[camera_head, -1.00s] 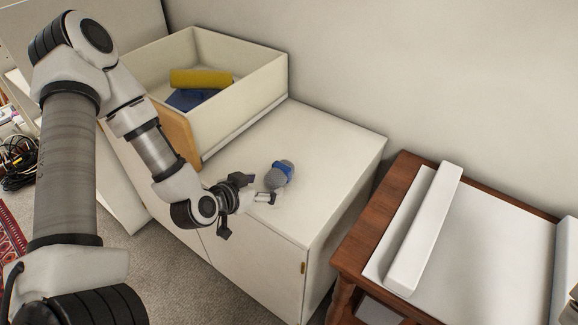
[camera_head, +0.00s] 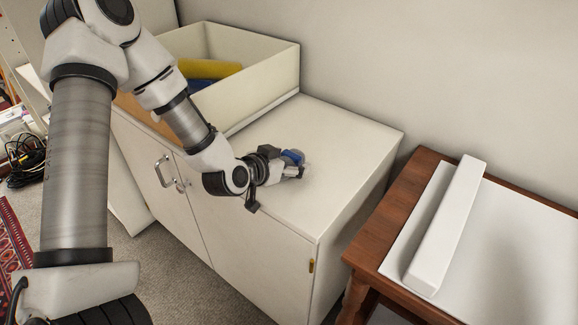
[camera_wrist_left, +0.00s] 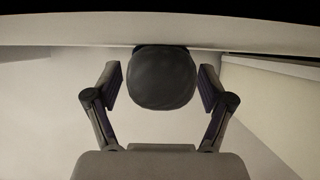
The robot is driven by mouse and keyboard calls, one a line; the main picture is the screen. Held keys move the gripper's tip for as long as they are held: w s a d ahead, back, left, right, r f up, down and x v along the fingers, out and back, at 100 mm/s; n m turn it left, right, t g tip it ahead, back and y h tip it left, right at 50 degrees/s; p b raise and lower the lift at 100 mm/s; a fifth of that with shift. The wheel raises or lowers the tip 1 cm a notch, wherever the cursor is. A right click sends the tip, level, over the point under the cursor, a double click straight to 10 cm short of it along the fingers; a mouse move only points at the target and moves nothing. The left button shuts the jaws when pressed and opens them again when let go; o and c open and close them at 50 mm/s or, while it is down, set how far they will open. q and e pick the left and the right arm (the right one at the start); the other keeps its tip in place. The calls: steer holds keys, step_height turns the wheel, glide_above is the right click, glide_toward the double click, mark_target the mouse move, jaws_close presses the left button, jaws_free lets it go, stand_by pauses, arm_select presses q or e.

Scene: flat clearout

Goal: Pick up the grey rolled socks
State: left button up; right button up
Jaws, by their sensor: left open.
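The grey rolled socks, with a blue band (camera_head: 292,156), lie on top of the white cabinet (camera_head: 345,135). In the head view my left gripper (camera_head: 290,168) is at the socks and partly hides them. In the left wrist view the socks show as a dark grey round end (camera_wrist_left: 162,80). They sit between the two spread fingers of my left gripper (camera_wrist_left: 160,77), with a visible gap on each side. The left gripper is open. My right gripper is not in view.
A white open drawer box (camera_head: 270,70) holding a yellow roll (camera_head: 210,68) and something blue (camera_head: 200,85) stands behind the arm. A wooden table (camera_head: 400,225) with a long white block (camera_head: 447,225) is at the right. The cabinet top right of the socks is clear.

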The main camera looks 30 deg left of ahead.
arm_select(q)
steer(key=shift+s, duration=0.1)
steer(key=c, duration=1.3)
steer(key=shift+o, duration=0.2)
steer(key=shift+r, duration=0.15)
